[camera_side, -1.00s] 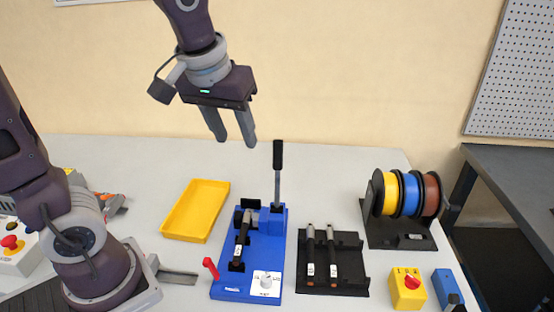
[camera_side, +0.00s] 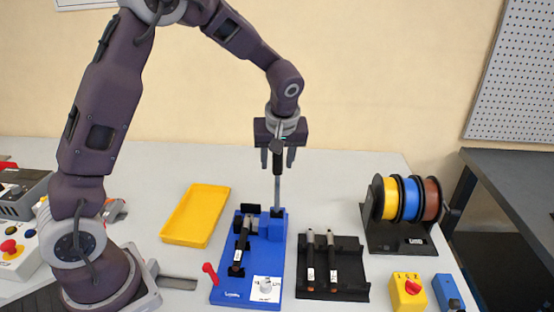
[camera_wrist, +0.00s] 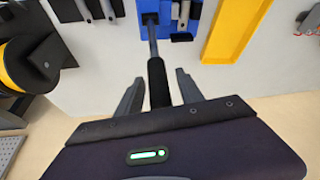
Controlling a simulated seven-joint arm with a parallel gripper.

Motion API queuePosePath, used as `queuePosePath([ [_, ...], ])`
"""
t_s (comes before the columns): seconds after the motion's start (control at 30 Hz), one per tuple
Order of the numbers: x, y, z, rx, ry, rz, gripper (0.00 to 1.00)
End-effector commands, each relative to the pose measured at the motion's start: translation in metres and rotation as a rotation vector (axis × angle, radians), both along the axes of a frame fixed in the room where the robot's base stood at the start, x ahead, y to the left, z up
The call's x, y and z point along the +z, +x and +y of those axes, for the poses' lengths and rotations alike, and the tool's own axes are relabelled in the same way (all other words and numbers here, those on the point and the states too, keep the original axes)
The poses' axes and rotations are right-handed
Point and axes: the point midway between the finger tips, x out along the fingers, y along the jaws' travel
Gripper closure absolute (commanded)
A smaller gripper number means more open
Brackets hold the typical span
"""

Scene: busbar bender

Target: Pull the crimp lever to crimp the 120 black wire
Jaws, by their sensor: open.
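The blue crimp tool (camera_side: 225,289) stands on the table with its lever upright. The lever (camera_side: 277,190) has a grey rod and a black handle; the handle also shows in the wrist view (camera_wrist: 158,82). My gripper (camera_side: 277,166) is open at the handle's height. In the wrist view the handle lies between its two fingers (camera_wrist: 158,88); I cannot tell whether either finger touches it. A black wire (camera_side: 242,245) lies in the crimp tool, its label too small to read. Two more black wires (camera_side: 310,258) (camera_side: 332,260) lie in a black rack.
The black rack (camera_side: 348,287) is right of the crimp tool. A yellow tray (camera_side: 195,215) is to its left. A spool stand (camera_side: 398,235) with yellow, blue and brown spools stands at right. A yellow switch box (camera_side: 408,292) and a blue box (camera_side: 448,291) are at front right.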

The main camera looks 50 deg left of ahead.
Motion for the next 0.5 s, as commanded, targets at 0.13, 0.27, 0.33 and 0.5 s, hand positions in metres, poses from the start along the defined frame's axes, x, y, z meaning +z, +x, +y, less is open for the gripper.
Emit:
queuePosePath([
  [0.13, 0.0004, -0.0001, -0.0001, 0.0, 0.0, 0.0, 0.7],
  [0.27, 0.0005, 0.0, -0.0001, 0.0, 0.0, 0.0, 0.95],
  [0.33, 0.0006, -0.0001, -0.0001, 0.0, 0.0, 0.0, 1.0],
  [0.5, 0.0007, -0.0001, -0.0002, 0.0, 0.0, 0.0, 1.0],
])
